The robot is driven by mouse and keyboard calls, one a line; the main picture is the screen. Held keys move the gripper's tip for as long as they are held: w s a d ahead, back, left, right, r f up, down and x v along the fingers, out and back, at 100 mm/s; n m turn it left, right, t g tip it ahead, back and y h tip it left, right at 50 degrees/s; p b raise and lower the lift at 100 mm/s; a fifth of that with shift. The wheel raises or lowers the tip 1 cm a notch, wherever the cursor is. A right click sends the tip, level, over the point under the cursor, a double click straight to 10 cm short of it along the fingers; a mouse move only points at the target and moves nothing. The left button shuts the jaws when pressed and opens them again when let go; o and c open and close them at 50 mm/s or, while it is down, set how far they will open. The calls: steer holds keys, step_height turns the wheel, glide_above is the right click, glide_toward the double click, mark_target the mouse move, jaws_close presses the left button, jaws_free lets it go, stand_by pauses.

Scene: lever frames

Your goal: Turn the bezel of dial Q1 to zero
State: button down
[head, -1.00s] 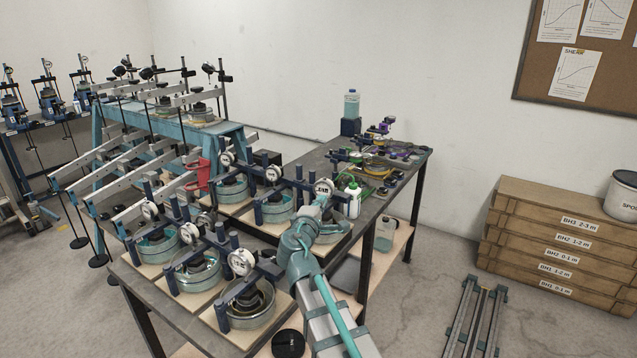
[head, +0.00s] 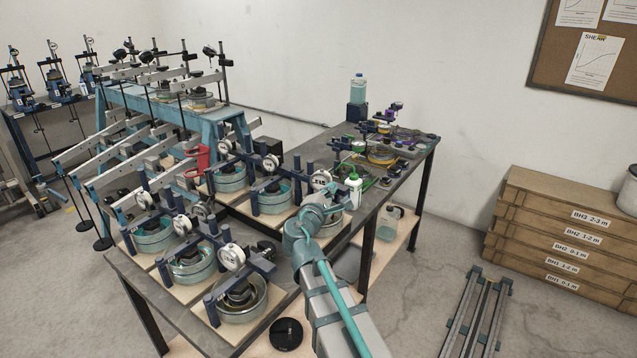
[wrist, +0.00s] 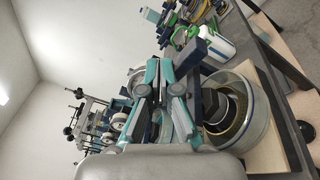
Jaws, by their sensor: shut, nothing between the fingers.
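Several white-faced dials stand on blue posts over round cells on the bench; no label reading Q1 is legible. The dial nearest my gripper (head: 324,200) is a white-faced dial (head: 321,180) at the right end of the back row. My gripper is just in front of and below it in the head view, and contact cannot be told. In the wrist view my gripper (wrist: 160,70) is shut and empty, with a pale round rim (wrist: 136,80), probably this dial, partly hidden behind its fingers. The dial's needle and scale are too small to read.
Other dials stand close by, one at the front (head: 232,257) and one in the back row (head: 271,163). A white bottle with a green cap (head: 354,190) stands right behind my gripper.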

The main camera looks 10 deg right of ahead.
steer(key=shift+x, duration=1.2)
steer(key=shift+a, duration=0.1)
steer(key=shift+w+a+r+b, duration=0.15)
steer(key=shift+r+b, duration=0.15)
steer(key=shift+a+r, duration=0.15)
steer(key=shift+r, duration=0.15)
steer(key=shift+w+a+r, duration=0.15)
steer(key=shift+r, duration=0.2)
steer(key=shift+s+d+r, duration=0.15)
steer(key=shift+s+d, duration=0.1)
steer(key=shift+d, duration=0.05)
glide_toward(328, 180)
steer(key=d, duration=0.1)
steer(key=w+d+r, duration=0.1)
steer(key=shift+d+r, duration=0.2)
steer(key=shift+d, duration=0.1)
